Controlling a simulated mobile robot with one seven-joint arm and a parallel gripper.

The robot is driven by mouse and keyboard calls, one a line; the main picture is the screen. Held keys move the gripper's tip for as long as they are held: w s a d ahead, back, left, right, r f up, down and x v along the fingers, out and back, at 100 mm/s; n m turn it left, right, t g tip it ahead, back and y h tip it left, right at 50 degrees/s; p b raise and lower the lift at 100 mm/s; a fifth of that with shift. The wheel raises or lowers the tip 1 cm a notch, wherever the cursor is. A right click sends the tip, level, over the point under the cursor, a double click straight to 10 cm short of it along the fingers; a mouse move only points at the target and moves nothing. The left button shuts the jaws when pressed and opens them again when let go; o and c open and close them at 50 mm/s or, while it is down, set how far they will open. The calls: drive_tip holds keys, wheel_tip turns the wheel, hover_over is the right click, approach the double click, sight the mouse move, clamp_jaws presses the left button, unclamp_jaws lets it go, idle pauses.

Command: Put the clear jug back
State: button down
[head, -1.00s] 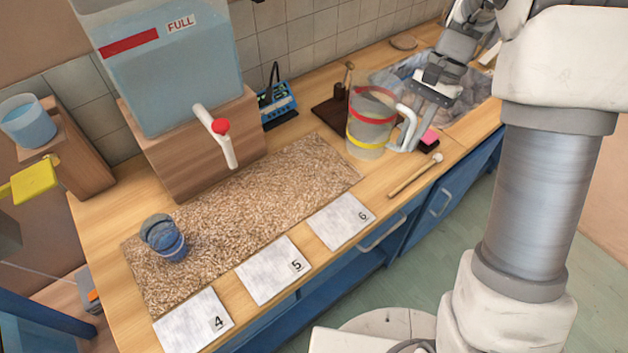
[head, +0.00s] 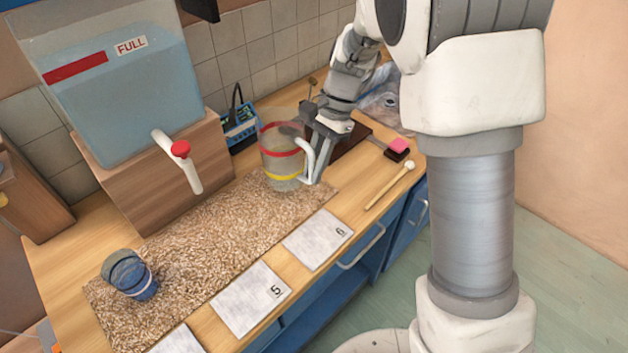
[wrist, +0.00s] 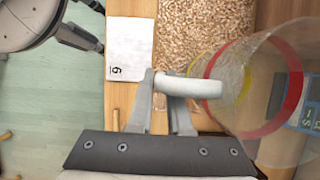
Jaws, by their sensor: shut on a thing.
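The clear jug (head: 282,162) has a red band, a yellow band and a white handle. It appears upright at the far right end of the pebbled mat (head: 215,222); I cannot tell whether its base touches the mat. My gripper (head: 312,172) is shut on the jug's handle from the right side. In the wrist view, the handle (wrist: 205,88) passes between my gripper's fingers (wrist: 170,105), and the jug (wrist: 262,90) fills the right side.
A tank (head: 115,75) marked FULL stands on a wooden block with a red-topped tap (head: 180,150). Blue cups (head: 130,275) sit on the mat's near left. Numbered cards (head: 318,238) line the front edge. A mallet (head: 390,185) lies right. A blue device (head: 240,122) stands behind.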

drive_tip(key=shift+f, duration=2)
drive_tip(key=shift+f+b, duration=0.15)
drive_tip(key=shift+b, duration=0.2)
drive_tip(key=c, duration=0.8)
unclamp_jaws()
drive_tip(key=shift+c, duration=0.2)
drive_tip(key=p+v, duration=0.2)
drive_tip(key=v, duration=1.1)
drive_tip(key=s+d+r+n+t, duration=0.4)
drive_tip(key=s+d+r, duration=0.35)
drive_tip(key=s, duration=0.25)
drive_tip(key=s+d+r+n+t+h, duration=0.1)
drive_tip(key=s+d+n+t+h, duration=0.2)
drive_tip(key=s, duration=0.8)
drive_tip(key=shift+s+d+n+t, duration=0.3)
drive_tip(key=shift+d+n+t, duration=0.5)
drive_tip(key=shift+d+t, duration=0.3)
